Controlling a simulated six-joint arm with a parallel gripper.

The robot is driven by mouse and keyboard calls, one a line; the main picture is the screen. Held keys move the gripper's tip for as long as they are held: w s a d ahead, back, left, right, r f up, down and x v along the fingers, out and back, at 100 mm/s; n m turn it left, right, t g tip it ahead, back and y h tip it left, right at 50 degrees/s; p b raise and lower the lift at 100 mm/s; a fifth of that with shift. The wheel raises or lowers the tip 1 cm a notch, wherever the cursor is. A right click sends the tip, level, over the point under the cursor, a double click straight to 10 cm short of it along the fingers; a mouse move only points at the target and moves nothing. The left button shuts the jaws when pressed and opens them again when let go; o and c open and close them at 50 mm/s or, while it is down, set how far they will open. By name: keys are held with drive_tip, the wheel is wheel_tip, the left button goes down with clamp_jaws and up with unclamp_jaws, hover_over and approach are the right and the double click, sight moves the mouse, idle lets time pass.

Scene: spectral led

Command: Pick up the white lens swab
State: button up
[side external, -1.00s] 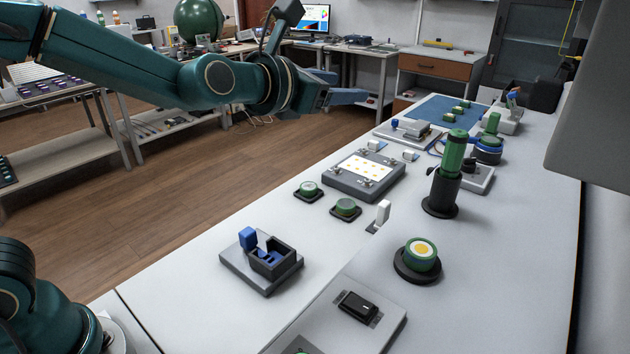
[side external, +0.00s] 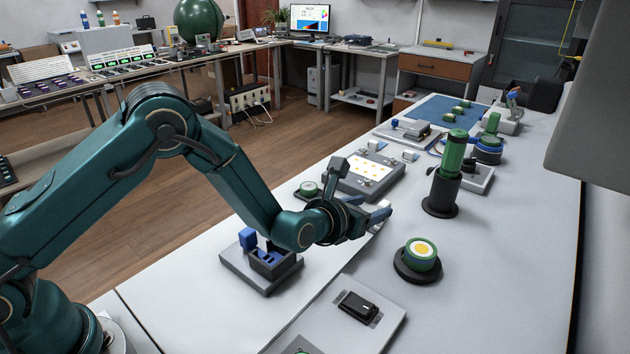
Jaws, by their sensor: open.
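The white lens swab (side external: 384,203) stands upright in a small holder on the white bench, right of the middle. Only a small pale part of it shows now at my fingertips; the rest is hidden by my gripper. My gripper (side external: 371,207) is low over the bench with its two blue-grey fingers apart, pointing right. It is open, with the fingers at the swab; I cannot tell whether they touch it.
A green cylinder in a black stand (side external: 448,165) rises right of my gripper. A green round part with a yellow centre (side external: 421,250) sits nearer. A grey panel (side external: 366,172) lies behind, a blue-and-black fixture (side external: 268,262) front left. The right bench strip is clear.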

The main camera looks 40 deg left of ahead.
sight(382, 207)
drive_tip(key=shift+w+f, duration=0.15)
drive_tip(key=shift+f, duration=0.5)
drive_tip(key=shift+x, duration=3.55)
drive_tip(key=shift+r, duration=0.1)
drive_tip(key=shift+c, duration=0.3)
clamp_jaws()
